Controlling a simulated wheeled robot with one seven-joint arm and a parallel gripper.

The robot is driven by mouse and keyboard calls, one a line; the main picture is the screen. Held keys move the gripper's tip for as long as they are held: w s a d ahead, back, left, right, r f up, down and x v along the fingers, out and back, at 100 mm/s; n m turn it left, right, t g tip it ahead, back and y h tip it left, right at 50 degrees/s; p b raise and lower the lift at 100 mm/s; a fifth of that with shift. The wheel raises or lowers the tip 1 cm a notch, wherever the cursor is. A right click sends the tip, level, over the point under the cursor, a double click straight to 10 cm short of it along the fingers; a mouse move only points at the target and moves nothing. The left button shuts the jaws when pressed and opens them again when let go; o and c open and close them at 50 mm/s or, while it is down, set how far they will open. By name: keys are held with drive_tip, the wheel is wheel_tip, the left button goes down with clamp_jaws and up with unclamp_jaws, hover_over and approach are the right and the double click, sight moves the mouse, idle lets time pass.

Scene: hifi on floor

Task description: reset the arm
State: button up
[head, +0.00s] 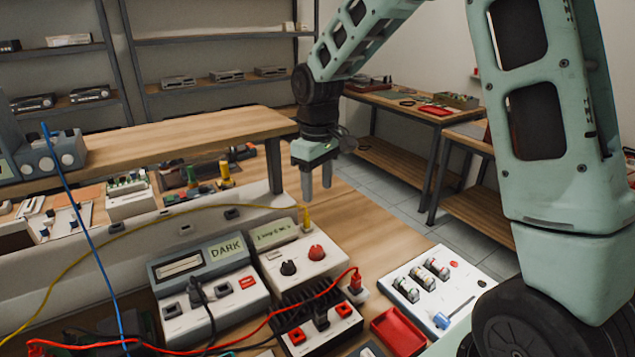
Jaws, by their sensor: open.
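My arm reaches in from the right side of the head view and bends over at the top. My gripper (317,182) points down above the wooden bench (375,232), near its back edge. Its two fingers are apart, with nothing visible between them. The gripper is apart from the devices on the bench.
A device marked DARK (226,249), a white switch board (440,290), a red tray (398,331) and a black finned block (318,318) crowd the bench. Red, yellow and blue (85,225) cables cross the left. A raised wooden shelf (190,142) stands behind.

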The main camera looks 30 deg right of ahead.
drive_tip(key=shift+r, duration=0.25)
idle(0.3)
drive_tip(key=s+a+n, duration=0.2)
drive_tip(key=s+a, duration=0.9)
drive_tip(key=a, duration=0.3)
drive_tip(key=s+a+n, duration=0.1)
drive_tip(key=s+a, duration=0.1)
drive_tip(key=s, duration=0.6)
drive_tip(key=s+a, duration=0.3)
drive_tip(key=s, duration=0.5)
drive_tip(key=shift+s+a+f+n+y, duration=0.25)
drive_tip(key=shift+s+f+n+y, duration=0.05)
drive_tip(key=shift+f+n, duration=0.1)
idle(4.1)
